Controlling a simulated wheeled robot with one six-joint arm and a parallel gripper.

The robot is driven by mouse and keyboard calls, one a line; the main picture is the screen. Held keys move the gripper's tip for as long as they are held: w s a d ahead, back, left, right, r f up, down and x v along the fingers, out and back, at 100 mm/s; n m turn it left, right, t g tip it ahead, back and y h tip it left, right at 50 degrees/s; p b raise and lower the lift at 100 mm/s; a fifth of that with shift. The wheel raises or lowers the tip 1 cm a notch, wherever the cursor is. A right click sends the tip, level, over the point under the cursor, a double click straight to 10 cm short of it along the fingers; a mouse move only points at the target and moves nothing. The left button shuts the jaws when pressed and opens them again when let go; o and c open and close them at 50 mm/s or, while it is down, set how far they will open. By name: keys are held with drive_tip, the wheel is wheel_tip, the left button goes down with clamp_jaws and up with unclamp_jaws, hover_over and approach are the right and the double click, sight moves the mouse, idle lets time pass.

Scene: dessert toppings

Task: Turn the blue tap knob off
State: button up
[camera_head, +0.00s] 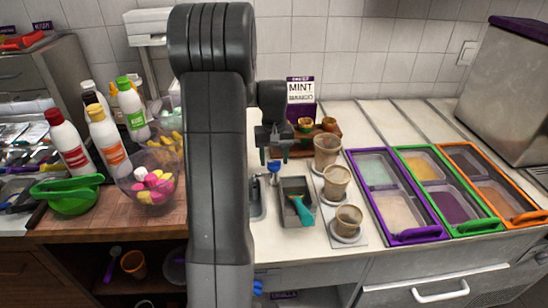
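A small blue tap knob (274,167) stands just above the front of the white counter, beside a narrow sink basin (257,201). My gripper (274,157) is directly above the knob in the picture, pointing down. Its two fingers are apart with nothing visible between them. I cannot tell whether the fingertips touch the knob. My own arm hides the left part of the basin and the area around it. Another blue piece (257,287) shows low down beside my arm, below the counter edge; what it is I cannot tell.
A grey tray (284,214) with a teal-handled scoop (302,211) lies right of the knob. Several brown cups stand beyond it, including a near one (347,219). Purple, green and orange-framed containers (404,236) fill the right.

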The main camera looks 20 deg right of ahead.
drive_tip(key=shift+o, duration=0.2)
wheel_tip(320, 180, up, 14)
idle(0.5)
drive_tip(key=shift+f, duration=0.15)
wheel_tip(320, 180, down, 14)
drive_tip(key=shift+r, duration=0.1)
idle(0.7)
